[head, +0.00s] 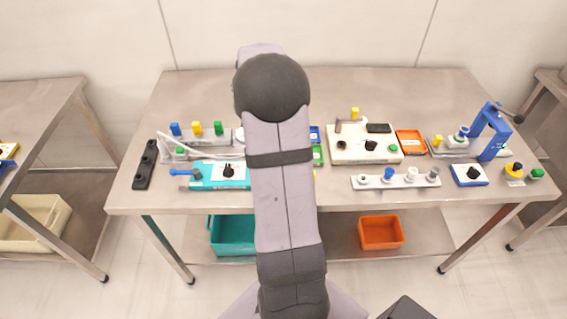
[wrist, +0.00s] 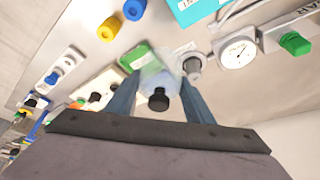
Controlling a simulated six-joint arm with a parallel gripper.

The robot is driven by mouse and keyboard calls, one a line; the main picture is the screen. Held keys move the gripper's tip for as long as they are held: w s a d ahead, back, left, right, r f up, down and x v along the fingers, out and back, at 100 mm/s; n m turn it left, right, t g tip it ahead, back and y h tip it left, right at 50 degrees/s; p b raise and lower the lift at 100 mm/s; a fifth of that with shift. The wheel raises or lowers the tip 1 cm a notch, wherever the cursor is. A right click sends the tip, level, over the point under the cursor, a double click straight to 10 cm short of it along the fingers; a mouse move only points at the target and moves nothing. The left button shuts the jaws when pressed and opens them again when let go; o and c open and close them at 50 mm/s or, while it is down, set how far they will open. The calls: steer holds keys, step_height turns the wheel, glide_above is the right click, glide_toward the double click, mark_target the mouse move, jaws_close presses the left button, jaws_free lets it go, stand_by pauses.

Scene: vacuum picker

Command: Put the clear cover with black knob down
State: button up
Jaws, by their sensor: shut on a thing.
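In the wrist view, my gripper (wrist: 160,82) is shut on the clear cover, with one blue-grey finger on each side of it. The clear cover with black knob (wrist: 158,101) shows its knob towards the camera, and its see-through body blurs what lies behind. I cannot tell whether the cover touches anything below. In the head view my arm hides the gripper and the cover.
The steel table (head: 330,90) carries several stations. A teal box (head: 235,176) is left of my arm, a cream box (head: 350,149) right. A dial gauge (wrist: 237,52) and a green block (wrist: 135,57) lie near the held cover. The table's back strip is clear.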

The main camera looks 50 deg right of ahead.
steer(key=shift+m, duration=0.3)
steer(key=shift+f+p, duration=1.35)
steer(key=shift+f, duration=3.65)
steer(key=shift+f, duration=0.2)
steer(key=o, duration=1.1)
steer(key=shift+r, duration=0.15)
steer(key=shift+r, duration=0.15)
steer(key=b+v, duration=0.3)
steer(key=v, duration=0.9)
steer(key=shift+w+b, duration=0.1)
steer(key=shift+b, duration=0.3)
